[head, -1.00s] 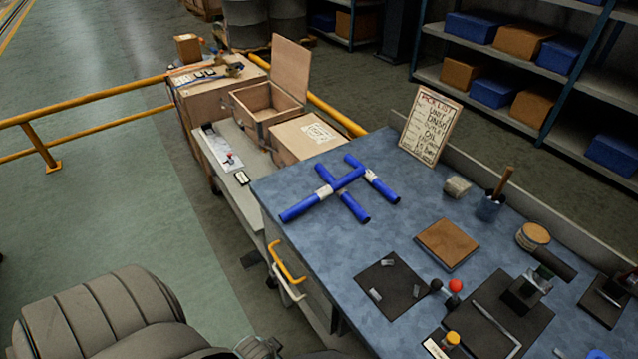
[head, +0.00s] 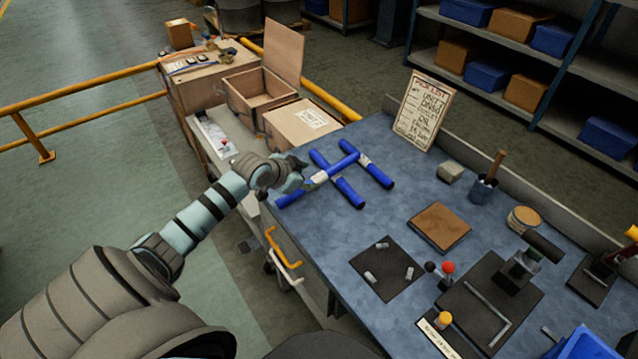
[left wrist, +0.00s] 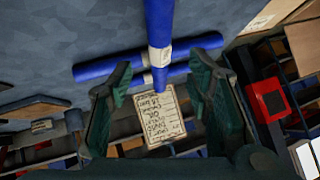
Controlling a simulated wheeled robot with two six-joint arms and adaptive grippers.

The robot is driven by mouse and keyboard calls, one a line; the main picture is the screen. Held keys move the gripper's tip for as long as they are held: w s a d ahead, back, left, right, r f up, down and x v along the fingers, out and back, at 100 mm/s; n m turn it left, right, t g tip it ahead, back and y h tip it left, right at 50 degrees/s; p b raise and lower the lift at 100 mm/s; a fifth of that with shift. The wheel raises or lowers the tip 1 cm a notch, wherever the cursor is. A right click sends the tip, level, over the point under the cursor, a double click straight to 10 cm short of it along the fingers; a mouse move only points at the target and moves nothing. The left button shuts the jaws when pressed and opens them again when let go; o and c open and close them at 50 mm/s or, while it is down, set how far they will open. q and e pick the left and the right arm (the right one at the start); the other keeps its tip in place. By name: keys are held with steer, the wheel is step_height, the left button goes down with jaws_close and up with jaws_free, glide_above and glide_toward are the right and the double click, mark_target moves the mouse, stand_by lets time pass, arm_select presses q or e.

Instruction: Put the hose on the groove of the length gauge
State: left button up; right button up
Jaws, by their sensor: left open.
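Blue hoses lie on the blue workbench top (head: 400,262). A long hose (head: 343,166) with a pale label runs diagonally, and two shorter hoses (head: 348,194) and (head: 377,174) lie across its line. My left gripper (head: 303,176) is open just above the near left part of the long hose. In the left wrist view my open fingers (left wrist: 160,78) are spread, with a labelled blue hose (left wrist: 160,22) and a crossing hose (left wrist: 108,66) beyond them. A dark plate with a long pale strip (head: 487,314) looks like the length gauge. My right gripper is not seen.
A brown board (head: 440,226), a dark plate with small pegs (head: 383,270) and a red-knobbed lever (head: 447,267) are on the bench. A sign (head: 426,108) stands at the back. An open wooden box (head: 258,97) is beyond the bench's left end.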

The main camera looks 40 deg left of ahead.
mark_target(316, 179)
arm_select(q)
steer(key=b+x, duration=0.1)
steer(key=x, duration=0.6)
steer(key=shift+f+b, duration=0.15)
steer(key=shift+b, duration=0.2)
steer(key=shift+s, duration=0.1)
jaws_close()
